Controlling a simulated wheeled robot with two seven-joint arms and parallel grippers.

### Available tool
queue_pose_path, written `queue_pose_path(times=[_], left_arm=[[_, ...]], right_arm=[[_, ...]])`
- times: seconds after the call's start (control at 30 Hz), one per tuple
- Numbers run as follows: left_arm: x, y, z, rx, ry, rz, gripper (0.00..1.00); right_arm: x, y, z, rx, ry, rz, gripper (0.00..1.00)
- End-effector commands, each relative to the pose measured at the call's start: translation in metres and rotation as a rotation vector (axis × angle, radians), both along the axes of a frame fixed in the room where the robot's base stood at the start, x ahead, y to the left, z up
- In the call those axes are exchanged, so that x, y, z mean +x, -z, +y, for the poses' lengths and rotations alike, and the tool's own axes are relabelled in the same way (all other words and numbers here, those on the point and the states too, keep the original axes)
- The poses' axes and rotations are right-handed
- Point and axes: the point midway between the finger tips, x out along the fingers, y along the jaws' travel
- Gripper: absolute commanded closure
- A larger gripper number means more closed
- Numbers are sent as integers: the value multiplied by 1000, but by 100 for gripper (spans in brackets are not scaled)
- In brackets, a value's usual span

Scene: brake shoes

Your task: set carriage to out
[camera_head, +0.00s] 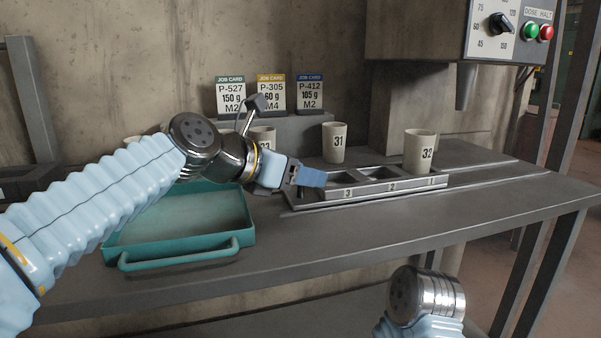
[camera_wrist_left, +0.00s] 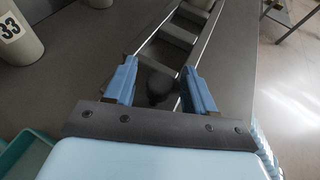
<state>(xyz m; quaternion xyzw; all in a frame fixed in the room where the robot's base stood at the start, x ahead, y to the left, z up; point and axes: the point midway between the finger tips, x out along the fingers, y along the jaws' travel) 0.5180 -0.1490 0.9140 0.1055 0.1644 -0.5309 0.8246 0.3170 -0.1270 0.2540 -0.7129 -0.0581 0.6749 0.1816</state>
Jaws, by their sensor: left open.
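The carriage (camera_head: 385,188) is a long grey tray with pockets marked 3, 2 and 1 on its front face. It sits on the left part of a rail (camera_head: 480,167) on the bench. A cup marked 32 (camera_head: 420,150) stands upright at pocket 1; pockets 2 and 3 look empty. My left gripper (camera_head: 312,177) is at the carriage's left end. In the left wrist view, its blue fingers (camera_wrist_left: 160,84) are open on either side of a dark rounded knob (camera_wrist_left: 159,90) at the carriage's end. Whether they touch it I cannot tell. My right gripper is out of view.
A teal tray (camera_head: 190,250) lies at left under my left arm. Cup 31 (camera_head: 334,143) stands behind the carriage; cup 33 (camera_wrist_left: 17,35) is left of the gripper. Job cards (camera_head: 270,94) stand at the back. A nozzle (camera_head: 466,86) hangs right of cup 32.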

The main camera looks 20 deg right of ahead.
Motion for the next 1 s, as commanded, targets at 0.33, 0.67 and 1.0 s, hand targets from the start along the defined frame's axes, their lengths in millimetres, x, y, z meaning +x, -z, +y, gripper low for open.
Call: queue_pose_path(times=[0.33, 0.67, 1.0], left_arm=[[0, 0, 0, 0, 0, 0, 84], [0, -1, 2, 0, -1, 0, 100], [-1, -1, 47, -1, -2, 0, 100]], right_arm=[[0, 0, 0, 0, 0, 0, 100], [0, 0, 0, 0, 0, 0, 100], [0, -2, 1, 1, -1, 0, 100]])
